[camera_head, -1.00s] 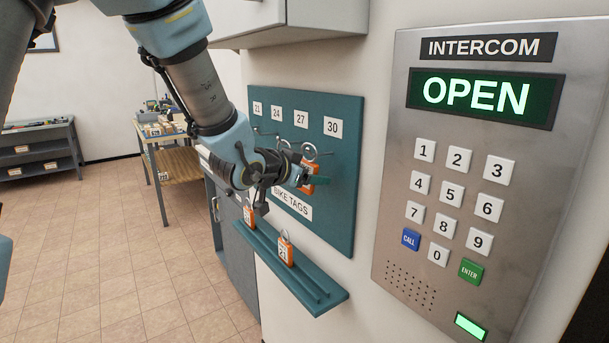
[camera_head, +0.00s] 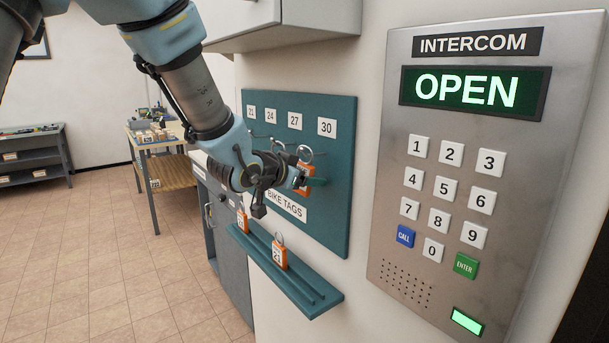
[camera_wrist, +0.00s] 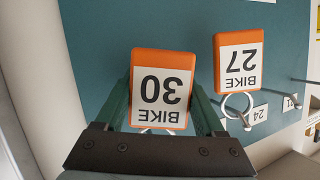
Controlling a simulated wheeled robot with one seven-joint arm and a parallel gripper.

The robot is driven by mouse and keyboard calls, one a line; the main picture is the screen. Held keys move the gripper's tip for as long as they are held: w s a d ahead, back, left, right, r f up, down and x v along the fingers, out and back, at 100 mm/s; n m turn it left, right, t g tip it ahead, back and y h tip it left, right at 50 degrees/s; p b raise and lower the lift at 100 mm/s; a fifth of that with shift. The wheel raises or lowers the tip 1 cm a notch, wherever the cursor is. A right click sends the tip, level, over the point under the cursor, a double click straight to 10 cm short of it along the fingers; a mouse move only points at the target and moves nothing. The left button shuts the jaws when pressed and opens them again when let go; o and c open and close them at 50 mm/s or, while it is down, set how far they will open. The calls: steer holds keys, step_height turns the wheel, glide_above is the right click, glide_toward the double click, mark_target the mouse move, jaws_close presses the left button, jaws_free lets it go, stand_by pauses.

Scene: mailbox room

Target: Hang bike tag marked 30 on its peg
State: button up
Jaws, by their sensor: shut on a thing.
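My gripper (camera_head: 304,182) is shut on the orange tag marked 30, in front of the teal pegboard (camera_head: 338,215). The wrist view shows this tag (camera_wrist: 162,88) between my two green fingers, its number upside down in the picture. Its metal ring (camera_head: 305,154) stands above it in the head view, below and left of the label 30 (camera_head: 327,127). I cannot tell whether the ring is around the peg of 30. In the wrist view a tag marked 27 (camera_wrist: 238,70) hangs beside it, its ring at a peg.
Below the board, a teal ledge (camera_head: 318,301) holds a tag marked 21 (camera_head: 279,256) and another orange tag (camera_head: 242,221). An intercom panel (camera_head: 390,255) reading OPEN is on the wall at right. A cabinet (camera_head: 290,20) hangs above the board.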

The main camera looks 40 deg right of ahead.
steer(key=shift+s+d+f, duration=0.2)
steer(key=shift+s+f, duration=0.2)
steer(key=shift+f, duration=0.3)
steer(key=o, duration=1.1)
steer(key=shift+o, duration=1.1)
steer(key=shift+a, duration=0.1)
steer(key=w+r+b+v, duration=0.1)
steer(key=b+v, duration=0.1)
steer(key=v, duration=0.9)
steer(key=shift+b, duration=0.4)
